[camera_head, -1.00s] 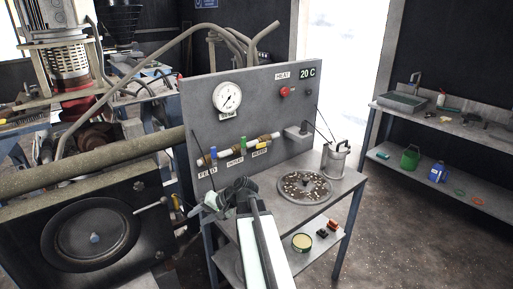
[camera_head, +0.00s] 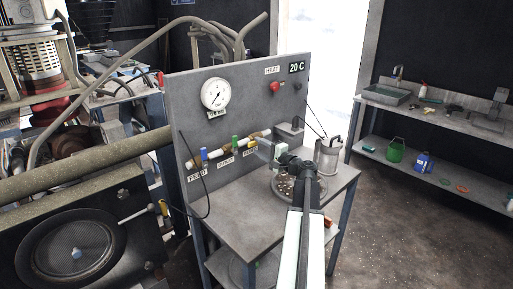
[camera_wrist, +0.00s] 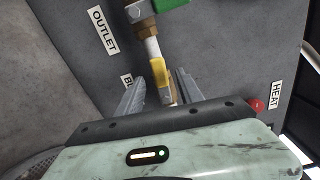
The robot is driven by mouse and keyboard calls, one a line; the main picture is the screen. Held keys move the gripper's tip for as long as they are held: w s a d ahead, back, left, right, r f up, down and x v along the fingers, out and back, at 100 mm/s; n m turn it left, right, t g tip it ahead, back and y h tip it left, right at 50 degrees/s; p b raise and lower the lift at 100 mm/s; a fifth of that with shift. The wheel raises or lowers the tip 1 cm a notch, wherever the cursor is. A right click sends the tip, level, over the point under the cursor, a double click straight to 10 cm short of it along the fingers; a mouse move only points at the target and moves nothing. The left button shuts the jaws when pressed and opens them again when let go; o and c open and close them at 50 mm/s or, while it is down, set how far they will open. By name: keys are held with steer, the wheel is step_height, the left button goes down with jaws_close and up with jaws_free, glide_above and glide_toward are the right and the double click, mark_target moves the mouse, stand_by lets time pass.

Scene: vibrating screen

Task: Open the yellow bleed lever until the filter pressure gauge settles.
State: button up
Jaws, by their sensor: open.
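The yellow bleed lever (camera_wrist: 157,78) sits on the pipe in the wrist view, between the two jaws of my gripper (camera_wrist: 160,75). The jaws stand apart, one on each side of it. I cannot tell whether either touches it. In the head view the yellow lever (camera_head: 250,142) shows small on the panel's pipe, just left of my gripper (camera_head: 264,148). The round white pressure gauge (camera_head: 215,94) is above the pipe on the panel. Its needle is too small to read surely.
A blue feed handle (camera_head: 204,154) and a green outlet handle (camera_head: 235,144) sit left of the lever. A metal canister (camera_head: 328,158) and a round plate (camera_head: 283,190) of small pieces stand on the bench (camera_head: 235,205). A thin dark cable hangs at the panel's left.

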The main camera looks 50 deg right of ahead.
steer(key=shift+w+d, duration=0.1)
steer(key=shift+w, duration=0.8)
jaws_close()
stand_by(0.7)
steer(key=shift+a+f, duration=0.1)
steer(key=shift+a, duration=0.15)
steer(key=shift+d, duration=0.1)
